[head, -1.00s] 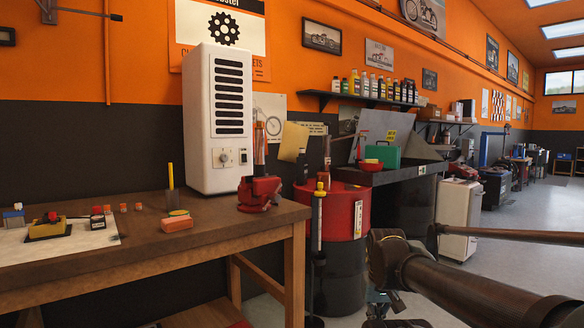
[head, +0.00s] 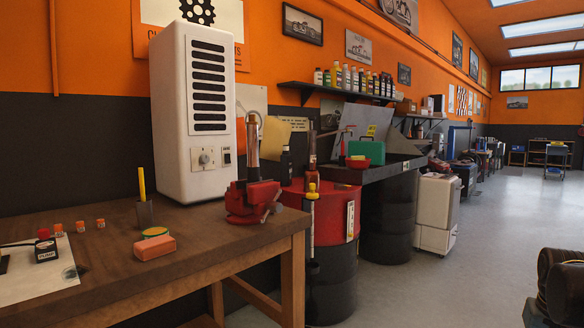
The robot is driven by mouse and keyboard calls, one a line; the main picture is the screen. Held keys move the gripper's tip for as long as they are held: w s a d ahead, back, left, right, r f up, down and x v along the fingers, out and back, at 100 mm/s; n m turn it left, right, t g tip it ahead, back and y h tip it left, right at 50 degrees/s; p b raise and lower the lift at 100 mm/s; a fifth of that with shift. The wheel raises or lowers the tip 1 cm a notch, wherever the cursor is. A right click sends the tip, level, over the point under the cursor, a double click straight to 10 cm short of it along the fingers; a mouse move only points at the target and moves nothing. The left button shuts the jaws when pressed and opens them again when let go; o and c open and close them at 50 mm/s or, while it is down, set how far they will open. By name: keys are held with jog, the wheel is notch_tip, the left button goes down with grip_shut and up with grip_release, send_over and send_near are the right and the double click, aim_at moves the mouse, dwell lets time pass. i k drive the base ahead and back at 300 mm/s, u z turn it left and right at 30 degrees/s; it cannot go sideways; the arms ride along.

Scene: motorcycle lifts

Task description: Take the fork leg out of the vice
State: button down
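The red vice (head: 250,202) is fixed on the right end of the wooden workbench (head: 190,262). The fork leg (head: 253,136), a slim tube with a coppery upper part, stands upright in the vice's jaws. Its lower end is hidden by the vice. My gripper's fingers are not in view.
A tall white heater-like unit (head: 192,110) stands close behind and left of the vice. An orange block (head: 155,247) and a cup with a yellow stick (head: 144,212) are on the bench. A red-and-black drum (head: 332,262) stands right of the bench. The floor (head: 450,285) at right is open.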

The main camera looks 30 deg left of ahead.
aim_at(253, 165)
jog(key=z, duration=0.45)
jog(key=k, duration=1.55)
jog(key=u, duration=2.4)
jog(key=i, duration=1)
jog(key=z, duration=0.25)
